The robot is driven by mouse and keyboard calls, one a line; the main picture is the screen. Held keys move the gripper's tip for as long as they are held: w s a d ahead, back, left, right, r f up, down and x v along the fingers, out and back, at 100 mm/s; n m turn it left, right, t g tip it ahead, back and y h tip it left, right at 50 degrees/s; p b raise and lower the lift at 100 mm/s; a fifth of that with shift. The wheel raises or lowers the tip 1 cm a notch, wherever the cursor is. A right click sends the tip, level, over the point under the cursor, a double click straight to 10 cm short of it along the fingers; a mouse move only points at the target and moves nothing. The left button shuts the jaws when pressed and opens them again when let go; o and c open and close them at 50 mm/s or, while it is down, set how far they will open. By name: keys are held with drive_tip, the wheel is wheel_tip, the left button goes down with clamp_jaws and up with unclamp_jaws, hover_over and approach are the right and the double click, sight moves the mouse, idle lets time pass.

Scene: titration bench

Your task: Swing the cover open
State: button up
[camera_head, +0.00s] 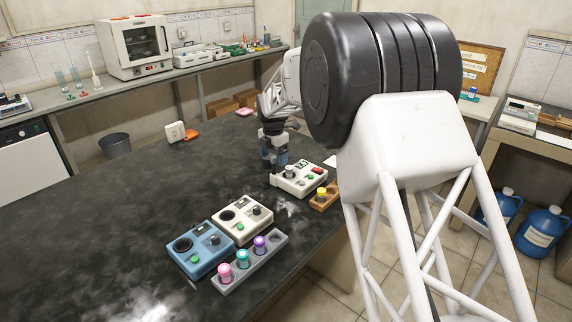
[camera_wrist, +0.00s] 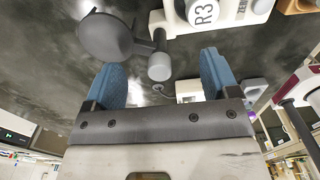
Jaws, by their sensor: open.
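A cream instrument (camera_head: 300,180) marked R3 stands near the bench's right edge; its top corner also shows in the wrist view (camera_wrist: 237,10). A dark grey round disc (camera_wrist: 104,38), probably the cover, joins by a short arm to a light grey cylindrical piece (camera_wrist: 160,66) beside the instrument. My gripper (camera_wrist: 160,62) points down at the instrument's far left side in the head view (camera_head: 275,158). Its blue fingers are apart, with the cylindrical piece seen between them. I cannot tell whether they touch it. The cover is hidden or too small to make out in the head view.
A white instrument (camera_head: 240,219) and a blue instrument (camera_head: 200,248) stand nearer on the dark bench. A grey rack (camera_head: 262,265) holds coloured-capped vials. A wooden block (camera_head: 325,197) with a yellow-capped vial stands beside the R3 instrument.

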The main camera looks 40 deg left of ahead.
drive_tip(key=shift+r, duration=0.15)
drive_tip(key=shift+r, duration=3.3)
drive_tip(key=shift+d, duration=0.1)
